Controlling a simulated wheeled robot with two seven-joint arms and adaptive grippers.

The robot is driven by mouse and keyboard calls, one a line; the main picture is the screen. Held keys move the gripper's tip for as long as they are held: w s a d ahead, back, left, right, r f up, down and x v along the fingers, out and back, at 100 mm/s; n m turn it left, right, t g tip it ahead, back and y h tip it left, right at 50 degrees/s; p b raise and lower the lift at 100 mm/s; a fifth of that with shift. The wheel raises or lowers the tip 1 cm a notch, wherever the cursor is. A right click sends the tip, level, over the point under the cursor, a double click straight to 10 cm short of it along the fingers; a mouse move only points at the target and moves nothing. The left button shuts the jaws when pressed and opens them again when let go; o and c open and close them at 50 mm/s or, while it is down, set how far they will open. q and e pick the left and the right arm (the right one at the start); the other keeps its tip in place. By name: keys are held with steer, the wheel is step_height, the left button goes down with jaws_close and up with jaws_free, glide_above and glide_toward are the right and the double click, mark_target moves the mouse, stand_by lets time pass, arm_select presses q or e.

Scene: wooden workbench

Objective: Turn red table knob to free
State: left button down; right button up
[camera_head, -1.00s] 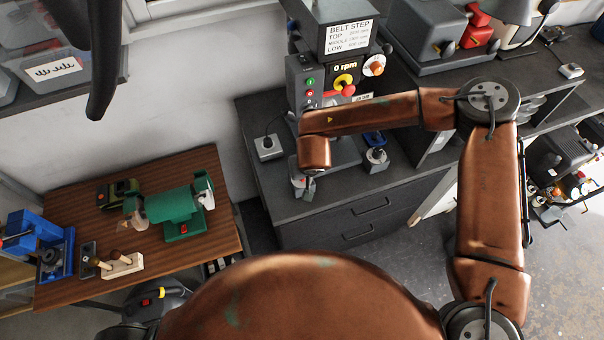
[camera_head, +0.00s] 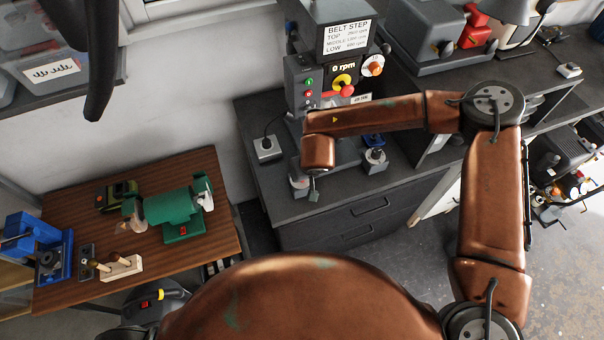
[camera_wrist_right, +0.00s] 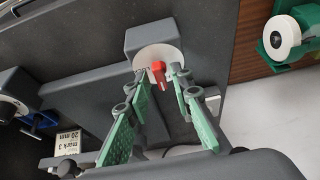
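The red table knob (camera_wrist_right: 158,72) sits on a white disc (camera_wrist_right: 150,54) on the front of a grey block in the right wrist view. My right gripper (camera_wrist_right: 161,80) has its green fingers spread, one on each side of the knob. I see a gap between the fingertips; whether either touches the knob I cannot tell. In the head view my right gripper (camera_head: 314,190) is mostly hidden under my copper wrist, beside the grey block (camera_head: 297,185), and the knob is hidden.
The drill press (camera_head: 345,60) with its control panel stands behind my right forearm. A second white-dial block (camera_head: 375,160) stands right of the wrist, and a small grey box (camera_head: 267,148) to the left. A green bench grinder (camera_head: 175,208) is on the wooden bench (camera_head: 85,205).

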steer(key=shift+o, duration=0.3)
steer(key=shift+r, duration=0.1)
steer(key=v, duration=1.2)
